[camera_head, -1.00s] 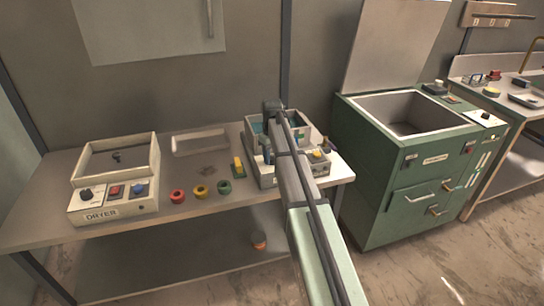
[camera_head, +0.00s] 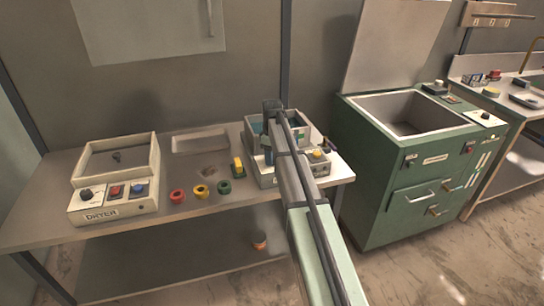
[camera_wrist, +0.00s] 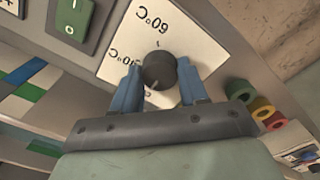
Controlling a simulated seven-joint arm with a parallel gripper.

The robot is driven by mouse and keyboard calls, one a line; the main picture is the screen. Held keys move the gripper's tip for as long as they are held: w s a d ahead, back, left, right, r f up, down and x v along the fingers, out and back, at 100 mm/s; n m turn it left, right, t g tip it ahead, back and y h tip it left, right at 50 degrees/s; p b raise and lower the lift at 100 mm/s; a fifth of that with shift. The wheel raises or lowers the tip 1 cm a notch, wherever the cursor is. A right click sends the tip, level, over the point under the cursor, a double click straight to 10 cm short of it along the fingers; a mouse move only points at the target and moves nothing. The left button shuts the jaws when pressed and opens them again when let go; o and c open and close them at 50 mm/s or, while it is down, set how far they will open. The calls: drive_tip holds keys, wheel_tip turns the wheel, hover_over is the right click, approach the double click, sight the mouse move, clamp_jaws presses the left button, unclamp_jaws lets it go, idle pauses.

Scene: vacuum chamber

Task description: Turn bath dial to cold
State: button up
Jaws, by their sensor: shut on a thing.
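The bath dial (camera_wrist: 159,70) is a dark round knob on a cream label plate (camera_wrist: 185,48) in the wrist view. My gripper (camera_wrist: 160,78) has its blue fingers shut on the dial, one on each side. A pale mark shows at the dial's lower-left edge. In the head view the bath (camera_head: 252,130) is the pale box at the right of the table, and my arm hides the dial.
A green rocker switch (camera_wrist: 75,18) sits beside the label plate. Red, yellow and green rings (camera_head: 201,191) lie on the table (camera_head: 165,222) left of the bath. A dryer (camera_head: 113,208) stands further left. A green cabinet (camera_head: 385,190) stands to the right.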

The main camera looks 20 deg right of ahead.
drive_tip(key=o, duration=1.1)
drive_tip(key=shift+c, duration=0.2)
drive_tip(key=shift+r, duration=0.1)
wheel_tip(320, 180, up, 14)
drive_tip(key=shift+f, duration=0.2)
